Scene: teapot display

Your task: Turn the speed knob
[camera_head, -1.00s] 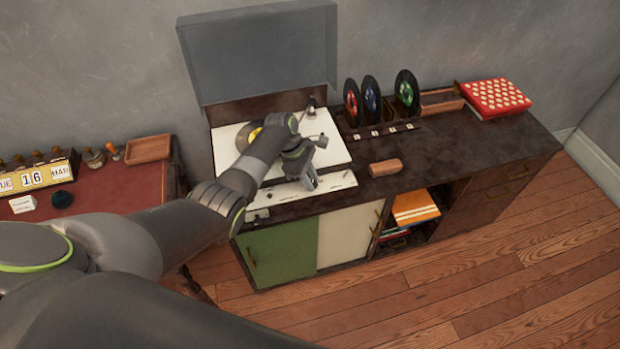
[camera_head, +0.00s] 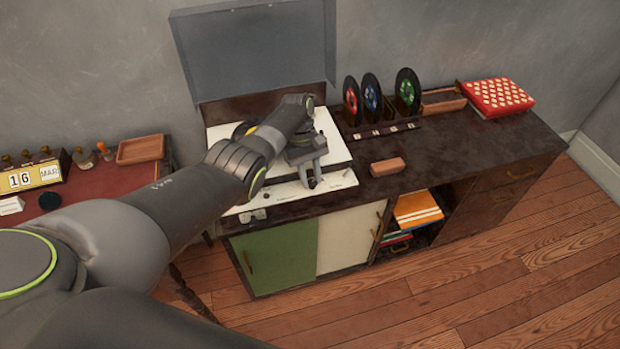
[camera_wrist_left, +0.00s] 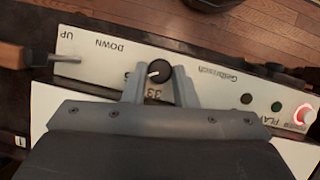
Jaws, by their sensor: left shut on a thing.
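The speed knob (camera_wrist_left: 159,71) is a round black knob with a pale pointer line, on the white front panel of the record player in the left wrist view. The number 33 is printed beside it. My left gripper (camera_wrist_left: 160,80) has its two fingers on either side of the knob and is shut on it. In the head view my left gripper (camera_head: 312,178) points down at the front panel of the record player (camera_head: 340,180), and the knob is hidden there. My right gripper is not in view.
The record player's grey lid (camera_head: 255,55) stands open at the back. A reddish-brown block (camera_head: 387,167) lies to the right, with upright records (camera_head: 371,95) behind it. A lever (camera_wrist_left: 25,57) and a lit red-ringed power button (camera_wrist_left: 304,114) sit along the panel.

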